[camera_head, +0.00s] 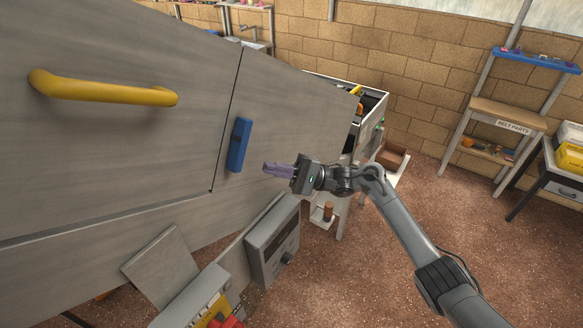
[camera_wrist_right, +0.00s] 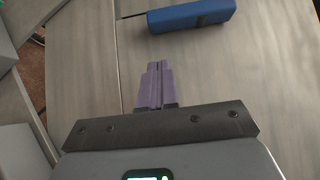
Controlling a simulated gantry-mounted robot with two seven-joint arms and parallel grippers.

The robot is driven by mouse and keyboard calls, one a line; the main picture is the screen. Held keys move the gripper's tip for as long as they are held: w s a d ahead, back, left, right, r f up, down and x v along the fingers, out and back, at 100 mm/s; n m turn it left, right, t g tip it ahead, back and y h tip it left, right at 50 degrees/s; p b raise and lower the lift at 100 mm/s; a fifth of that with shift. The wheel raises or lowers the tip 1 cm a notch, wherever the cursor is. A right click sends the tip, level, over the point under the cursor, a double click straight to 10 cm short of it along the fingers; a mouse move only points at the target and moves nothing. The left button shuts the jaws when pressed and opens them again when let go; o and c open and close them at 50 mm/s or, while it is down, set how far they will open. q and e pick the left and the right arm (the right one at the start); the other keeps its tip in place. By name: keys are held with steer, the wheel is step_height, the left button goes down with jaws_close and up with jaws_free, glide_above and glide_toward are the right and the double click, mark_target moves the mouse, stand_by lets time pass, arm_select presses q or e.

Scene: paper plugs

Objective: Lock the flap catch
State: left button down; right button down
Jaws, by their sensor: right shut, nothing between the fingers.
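The blue catch (camera_head: 239,145) is a long block on the grey panel, beside the seam at the flap's right edge. The grey flap (camera_head: 130,135) carries a yellow handle (camera_head: 105,89). In the right wrist view the catch (camera_wrist_right: 192,15) lies across the top, beyond the fingertips. My right gripper (camera_head: 268,169) is shut and empty, its purple fingers pointing left, just right of and below the catch in the head view. The fingers (camera_wrist_right: 157,66) are together in the wrist view, with a gap to the catch. My left gripper is not in view.
A grey control box (camera_head: 274,242) with a knob sits below the panel. A tilted grey plate (camera_head: 161,268) and a yellow and red switch (camera_head: 217,316) are at lower left. An open bin (camera_head: 369,106) stands behind.

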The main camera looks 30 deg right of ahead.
mark_target(238, 145)
steer(key=a+r, duration=0.1)
steer(key=a+p, duration=0.1)
steer(key=a, duration=0.1)
steer(key=a+r+p, duration=0.1)
steer(key=a, duration=0.1)
steer(key=shift+s+a+r, duration=0.1)
steer(key=shift+s+r, duration=0.2)
steer(key=shift+r, duration=0.05)
steer(key=shift+p, duration=0.3)
